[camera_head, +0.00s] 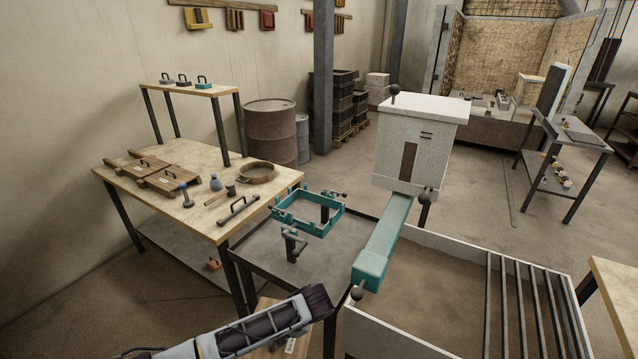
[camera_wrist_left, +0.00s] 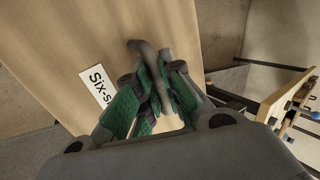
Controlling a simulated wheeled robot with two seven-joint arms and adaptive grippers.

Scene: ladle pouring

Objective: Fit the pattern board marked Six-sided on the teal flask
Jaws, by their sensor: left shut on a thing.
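The pattern board (camera_wrist_left: 62,45), a pale wooden board, fills much of the left wrist view. Its white label (camera_wrist_left: 98,86) reads "Six-s…", with the rest hidden. My left gripper (camera_wrist_left: 165,78) is shut on the board's grey handle (camera_wrist_left: 137,46). In the head view the board (camera_head: 262,309) shows at the bottom, partly behind my left arm, and the fingers are hidden there. The teal flask (camera_head: 281,215), an open frame with side handles, stands on the dark metal table right of the wooden bench, beyond and apart from the board. My right gripper is not in view.
The wooden bench (camera_head: 120,178) carries other boards (camera_head: 172,181), hand tools and a round sieve (camera_head: 257,173). A clamp-like stand (camera_head: 292,246) is close in front of the flask. A white machine (camera_head: 412,150) with a teal arm (camera_head: 384,240) and a slatted bin stand to the right.

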